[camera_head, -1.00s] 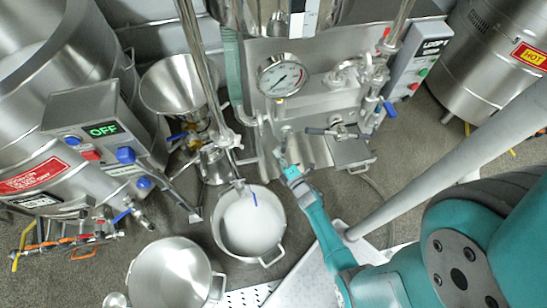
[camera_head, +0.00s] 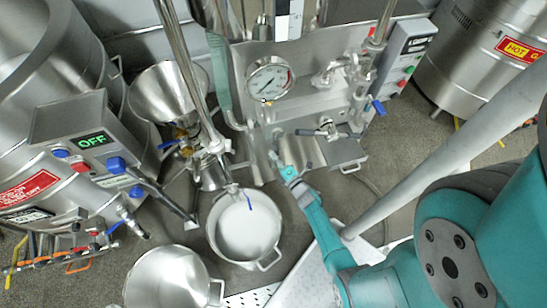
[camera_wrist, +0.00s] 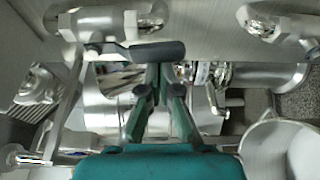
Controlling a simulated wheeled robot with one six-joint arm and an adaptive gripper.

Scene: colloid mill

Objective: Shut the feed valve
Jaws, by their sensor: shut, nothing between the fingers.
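My gripper (camera_head: 275,158) is shut and empty, its fingers reaching toward the steel mill front. It also shows in the wrist view (camera_wrist: 161,72), fingertips close together. A black lever handle (camera_wrist: 155,52) crosses just ahead of and above the fingertips in that view; I cannot tell whether they touch. In the head view a dark lever (camera_head: 304,132) on a fitting lies right of and above the fingertips. A brass-bodied valve (camera_head: 183,133) with a blue handle (camera_head: 167,144) sits under the steel funnel (camera_head: 165,88). No label shows which valve is the feed valve.
A pot of white liquid (camera_head: 215,242) stands below the spout, with an empty pot (camera_head: 165,280) to its left. A gauge (camera_head: 269,78) and pipework fill the mill front. An OFF control box (camera_head: 75,122) stands left, a hot vessel (camera_head: 470,65) right. Some grey floor is free at right.

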